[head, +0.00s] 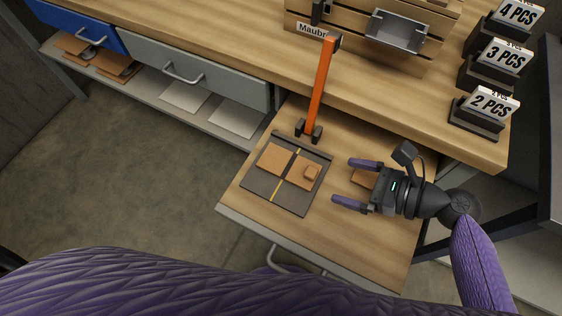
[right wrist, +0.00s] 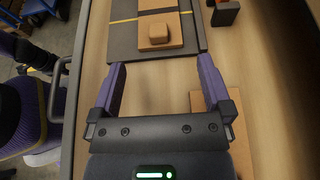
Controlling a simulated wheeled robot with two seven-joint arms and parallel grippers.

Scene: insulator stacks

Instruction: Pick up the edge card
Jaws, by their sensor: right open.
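A dark grey board (head: 262,186) with a yellow line lies on the wooden pull-out surface. Two tan cards lie on it: a left card (head: 273,158) and a right card (head: 297,177) bearing a small tan block (head: 312,171). The block also shows in the right wrist view (right wrist: 158,33). Another tan card (head: 363,177) lies on the wood, partly hidden by my right gripper (head: 345,181); I cannot tell which card is the edge card. My right gripper is open and empty, its fingers pointing toward the board. In the right wrist view the loose card (right wrist: 196,101) shows beside the right finger.
An orange lever (head: 320,85) stands at the board's back edge. Behind are a wooden rack with a grey metal bin (head: 397,32) and black holders labelled 2 PCS (head: 490,105), 3 PCS and 4 PCS. A grey drawer (head: 195,72) is at left. The wood in front of my gripper is clear.

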